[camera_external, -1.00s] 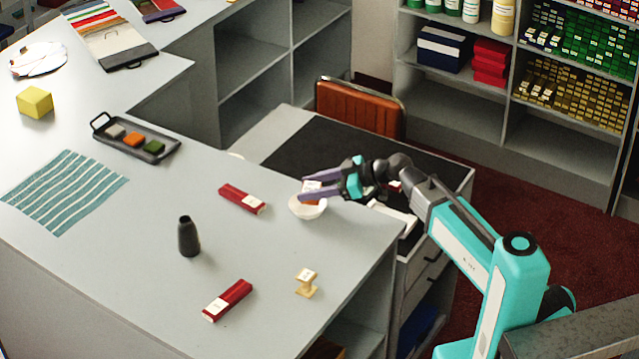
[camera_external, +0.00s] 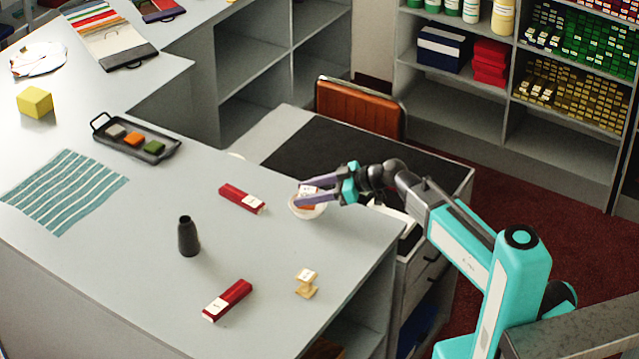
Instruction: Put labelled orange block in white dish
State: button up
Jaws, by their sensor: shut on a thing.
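The white dish (camera_external: 307,213) stands on the grey counter near its right edge. My gripper (camera_external: 303,196) reaches in from the right, its purple fingers low over the dish. It is shut on the labelled orange block (camera_external: 309,205), which shows a white label on top and an orange side. The block is at the dish's opening, between the fingers. The fingers hide part of the block and the dish's rim, and I cannot tell whether the block touches the dish's bottom.
Red boxes lie left of the dish (camera_external: 241,198) and toward the front (camera_external: 227,300). A black tray (camera_external: 165,155) with colored blocks is farther left. An orange chair (camera_external: 360,110) stands behind.

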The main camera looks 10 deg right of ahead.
jog(key=shift+f, duration=0.5)
jog(key=shift+s+d+f+b, duration=0.1)
jog(key=shift+s+f+b, duration=0.1)
jog(key=shift+f+b, duration=0.75)
jog(key=o, duration=1.1)
jog(key=shift+r, duration=0.1)
jog(key=shift+c, duration=0.2)
jog(key=shift+r+p, duration=0.35)
jog(key=shift+p, duration=0.1)
jog(key=shift+r+p, duration=0.45)
jog(key=shift+p, duration=0.3)
jog(key=b+v, duration=0.3)
jog(key=v, duration=0.8)
jog(key=shift+d+r, duration=0.3)
jog(key=shift+d, duration=0.05)
